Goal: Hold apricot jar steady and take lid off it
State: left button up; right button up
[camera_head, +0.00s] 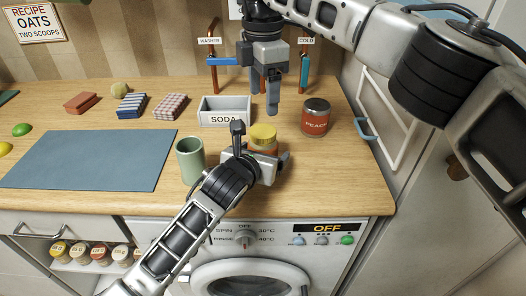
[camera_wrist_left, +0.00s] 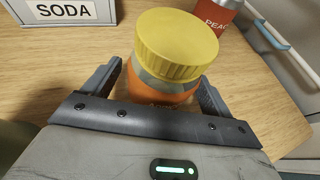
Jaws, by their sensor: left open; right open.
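The apricot jar, orange with a yellow lid (camera_head: 263,131), stands upright on the wooden counter. In the left wrist view the yellow lid (camera_wrist_left: 177,44) sits on the jar (camera_wrist_left: 150,88), whose label is mostly hidden. My left gripper (camera_head: 265,162) is low at the near side of the jar, open, with one finger on either side of the jar body; contact cannot be told. My right gripper (camera_head: 265,95) is open and empty, pointing down above the counter, behind and above the jar.
A red peach jar (camera_head: 315,122) with a grey lid stands to the right. The SODA box (camera_head: 224,119) is behind. A green cup (camera_head: 190,160) stands close to the left gripper. A blue mat (camera_head: 90,165) lies left. The washing machine (camera_head: 265,250) is below the counter's front edge.

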aim_at(263, 130)
pick_arm(q)
grip_shut()
pick_arm(e)
jog(key=m, duration=0.6)
jog(key=shift+m, duration=1.1)
jog(key=shift+f+m, duration=0.15)
jog(key=shift+m, duration=0.15)
notch_tip(263, 130, down, 8)
jog(key=shift+r, duration=0.15)
